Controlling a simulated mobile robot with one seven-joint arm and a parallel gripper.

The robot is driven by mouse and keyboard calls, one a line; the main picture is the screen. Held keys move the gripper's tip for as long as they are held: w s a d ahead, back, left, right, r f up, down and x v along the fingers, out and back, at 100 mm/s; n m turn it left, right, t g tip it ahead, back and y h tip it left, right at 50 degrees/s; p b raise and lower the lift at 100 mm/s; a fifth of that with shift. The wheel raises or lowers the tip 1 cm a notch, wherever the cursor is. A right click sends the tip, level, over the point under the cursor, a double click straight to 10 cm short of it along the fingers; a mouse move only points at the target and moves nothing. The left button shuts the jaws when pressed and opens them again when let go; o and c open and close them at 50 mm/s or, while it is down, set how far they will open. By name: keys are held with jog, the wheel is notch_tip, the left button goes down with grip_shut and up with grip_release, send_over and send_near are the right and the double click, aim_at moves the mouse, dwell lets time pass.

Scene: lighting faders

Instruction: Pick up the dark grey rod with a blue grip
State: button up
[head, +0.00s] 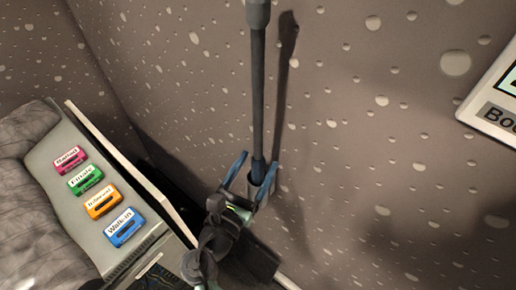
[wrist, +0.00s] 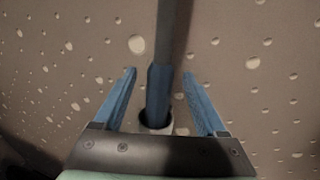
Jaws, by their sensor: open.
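The dark grey rod (head: 258,90) stands upright close to the wall, with a thicker knob at its top. Its blue grip (wrist: 158,95) is at the lower end, just above a light grey cup-like holder (wrist: 154,126), into which the rod's foot goes. My gripper (head: 257,164) is at the height of the blue grip, with one blue finger on each side of it. In the wrist view my gripper (wrist: 158,76) is open, with a clear gap between each finger and the grip. The rod's foot is hidden inside the holder.
A slanted panel (head: 66,211) at left carries labelled faders in pink, green, orange (head: 103,202) and blue (head: 124,227). A grey cushioned surface (head: 30,215) lies beside it. A sign (head: 497,110) hangs on the speckled wall (head: 370,150) at right. Open space lies around the rod's upper part.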

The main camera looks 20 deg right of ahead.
jog(key=shift+w+d, duration=0.5)
grip_shut()
